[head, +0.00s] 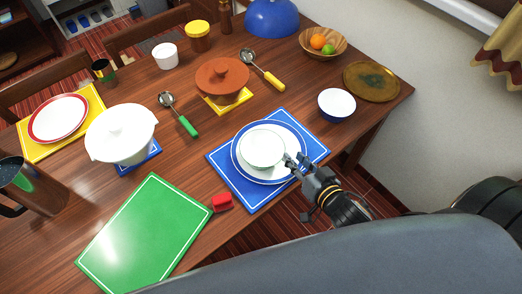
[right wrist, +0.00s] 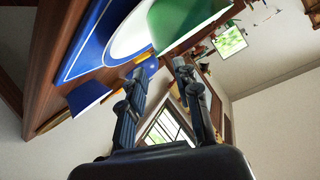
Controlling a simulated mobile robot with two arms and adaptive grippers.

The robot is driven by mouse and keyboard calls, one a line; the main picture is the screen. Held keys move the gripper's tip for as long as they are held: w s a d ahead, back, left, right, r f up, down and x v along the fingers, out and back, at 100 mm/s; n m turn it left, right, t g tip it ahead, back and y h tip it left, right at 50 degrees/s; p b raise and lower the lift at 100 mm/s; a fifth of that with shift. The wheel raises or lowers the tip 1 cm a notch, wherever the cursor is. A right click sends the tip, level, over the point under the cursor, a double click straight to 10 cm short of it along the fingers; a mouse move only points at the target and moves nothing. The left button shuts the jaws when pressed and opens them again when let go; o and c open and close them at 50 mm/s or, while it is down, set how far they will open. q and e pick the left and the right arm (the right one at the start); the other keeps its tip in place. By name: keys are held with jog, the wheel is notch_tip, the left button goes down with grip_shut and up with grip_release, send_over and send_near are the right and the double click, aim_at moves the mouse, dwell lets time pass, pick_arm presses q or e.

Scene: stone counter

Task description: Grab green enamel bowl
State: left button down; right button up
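The green enamel bowl (head: 262,147) sits upright on a white plate with a blue rim (head: 240,170), on a blue placemat (head: 249,201). Its inside looks white with a thin green rim. The right wrist view shows its green outer wall (right wrist: 180,14) close beyond the fingertips. My right gripper (head: 291,162) is at the bowl's right edge in the head view. Its two fingers (right wrist: 165,63) are apart, with the bowl's rim near the gap. I cannot tell whether they touch it. My left gripper is not in view.
A blue-and-white bowl (head: 337,104) stands to the right. The table's front edge runs below the gripper.

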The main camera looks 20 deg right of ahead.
aim_at(283, 146)
jog(key=p+x, duration=0.1)
jog(key=x, duration=0.7)
jog(key=shift+w+f, duration=0.1)
jog(key=shift+w, duration=0.2)
grip_shut()
